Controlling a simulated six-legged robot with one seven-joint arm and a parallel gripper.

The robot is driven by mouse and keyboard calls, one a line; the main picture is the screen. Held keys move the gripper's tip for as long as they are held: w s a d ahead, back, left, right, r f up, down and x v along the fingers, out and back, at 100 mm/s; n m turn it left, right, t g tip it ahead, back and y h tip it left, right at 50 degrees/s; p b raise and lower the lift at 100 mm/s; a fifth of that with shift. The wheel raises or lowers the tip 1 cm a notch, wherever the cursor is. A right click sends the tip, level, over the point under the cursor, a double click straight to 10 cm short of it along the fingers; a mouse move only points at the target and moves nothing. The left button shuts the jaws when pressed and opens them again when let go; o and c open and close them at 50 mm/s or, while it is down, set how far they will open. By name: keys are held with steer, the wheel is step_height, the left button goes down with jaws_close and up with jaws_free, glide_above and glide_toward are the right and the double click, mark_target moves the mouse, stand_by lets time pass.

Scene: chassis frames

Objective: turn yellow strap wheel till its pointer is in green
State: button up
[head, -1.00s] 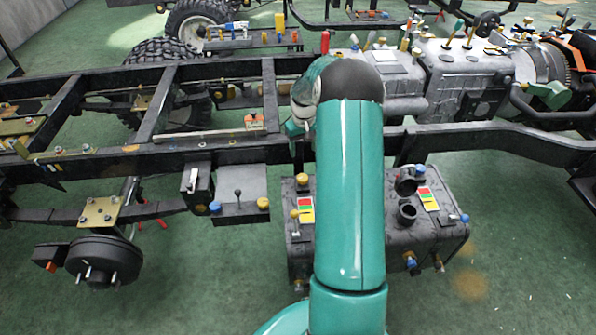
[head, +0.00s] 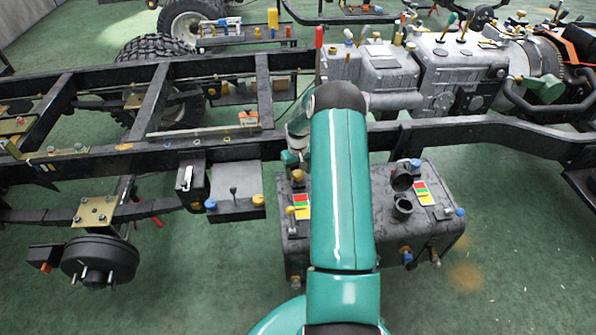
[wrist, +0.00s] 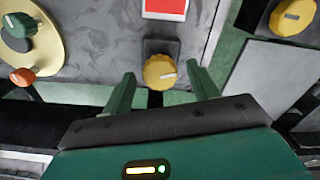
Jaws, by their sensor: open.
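A yellow wheel (wrist: 158,72) with a pale pointer mark sits on a dark block at the edge of a grey tank top in the wrist view. Its mark points to the right there. It appears to be the yellow wheel (head: 297,175) at the tank's back left in the head view. A red patch (wrist: 165,8) shows beyond it. In the head view the red, green and yellow scale (head: 302,205) lies beside it. My gripper (wrist: 162,76) is open, one finger on each side of the wheel. Contact cannot be told. In the head view my gripper (head: 291,158) is partly hidden by my arm.
Another yellow knob (wrist: 292,17) is at the right in the wrist view. Green (wrist: 17,25) and orange (wrist: 22,76) knobs are at the left. The black chassis rail (head: 232,147) runs close behind the tank (head: 375,225). Open green floor lies in front.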

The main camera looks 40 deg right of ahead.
steer(key=shift+f, duration=0.1)
steer(key=c, duration=1)
steer(key=shift+m, duration=0.3)
steer(key=m, duration=0.3)
steer(key=shift+w, duration=0.1)
steer(key=shift+m, duration=1.6)
steer(key=o, duration=1)
